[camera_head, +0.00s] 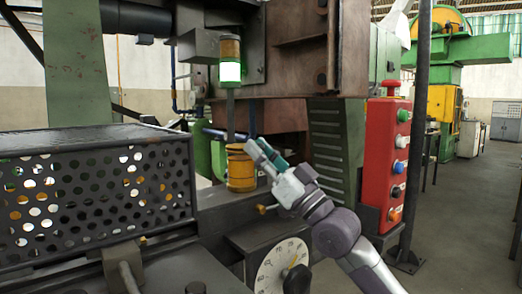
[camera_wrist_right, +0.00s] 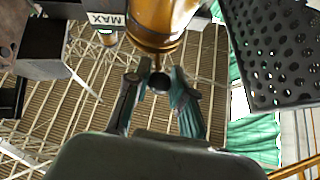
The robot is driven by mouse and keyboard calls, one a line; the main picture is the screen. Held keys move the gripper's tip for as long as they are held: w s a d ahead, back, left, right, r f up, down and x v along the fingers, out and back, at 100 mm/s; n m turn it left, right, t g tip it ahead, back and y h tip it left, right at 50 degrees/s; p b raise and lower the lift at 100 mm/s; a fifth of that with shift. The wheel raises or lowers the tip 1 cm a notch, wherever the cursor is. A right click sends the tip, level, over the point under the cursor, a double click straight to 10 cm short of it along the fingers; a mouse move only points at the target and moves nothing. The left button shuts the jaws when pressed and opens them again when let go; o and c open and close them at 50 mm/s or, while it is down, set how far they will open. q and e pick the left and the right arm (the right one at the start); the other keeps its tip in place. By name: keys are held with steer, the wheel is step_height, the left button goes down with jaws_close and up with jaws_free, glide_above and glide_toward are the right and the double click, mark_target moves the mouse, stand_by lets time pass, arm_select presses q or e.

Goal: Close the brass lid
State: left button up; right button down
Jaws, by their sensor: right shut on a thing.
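The brass cylinder (camera_head: 240,172) stands upright on the dark machine bed in the head view. Its top shows a rim that looks like the lid (camera_head: 236,149), but I cannot tell whether it lies fully shut. My right gripper (camera_head: 258,150) reaches in from the lower right to the cylinder's upper right side. In the right wrist view, brass (camera_wrist_right: 165,22) fills the top middle, with a small dark knob (camera_wrist_right: 159,82) below it. The fingers of my right gripper (camera_wrist_right: 158,84) are on either side of that knob. My left gripper is not in view.
A red button box (camera_head: 388,165) stands right of my arm. Open floor lies at the right.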

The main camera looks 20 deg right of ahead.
steer(key=shift+w+a+f, duration=0.1)
steer(key=shift+a+f, duration=0.05)
steer(key=shift+f, duration=0.15)
steer(key=c, duration=1)
jaws_free()
steer(key=shift+r, duration=0.15)
steer(key=shift+d+f, duration=0.2)
steer(key=shift+f, duration=0.15)
steer(key=s+d, duration=0.2)
steer(key=s, duration=0.1)
steer(key=s+d, duration=0.5)
steer(key=s, duration=0.2)
steer(key=shift+d, duration=0.3)
